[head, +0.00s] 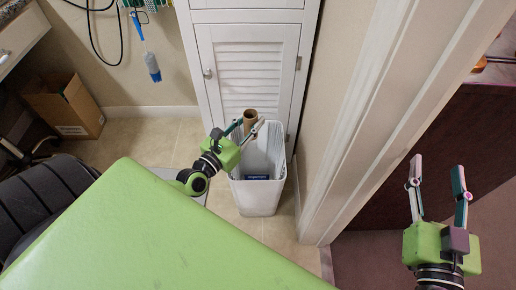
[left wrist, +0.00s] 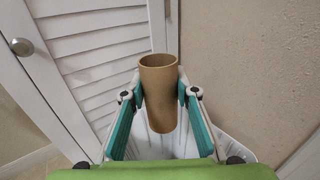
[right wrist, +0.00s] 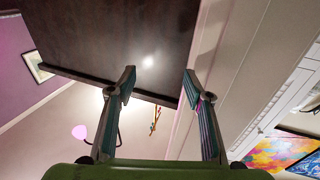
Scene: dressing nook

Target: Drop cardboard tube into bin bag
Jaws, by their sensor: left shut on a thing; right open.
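The brown cardboard tube (head: 250,117) is upright between the fingers of my left gripper (head: 249,129), which is shut on it. In the left wrist view the tube (left wrist: 159,92) stands between both fingertips. The bin (head: 258,202) is white, with a pale bag lining (head: 262,160) inside. The tube is over the bin's back part in the head view; the exact height above the rim is hard to tell. A dark blue item lies inside the bin. My right gripper (head: 437,187) is open and empty, far to the right of the bin.
A white louvered cabinet (head: 248,70) stands right behind the bin. A door frame (head: 365,130) is to its right. A cardboard box (head: 65,105) and a dark chair (head: 45,200) are at left.

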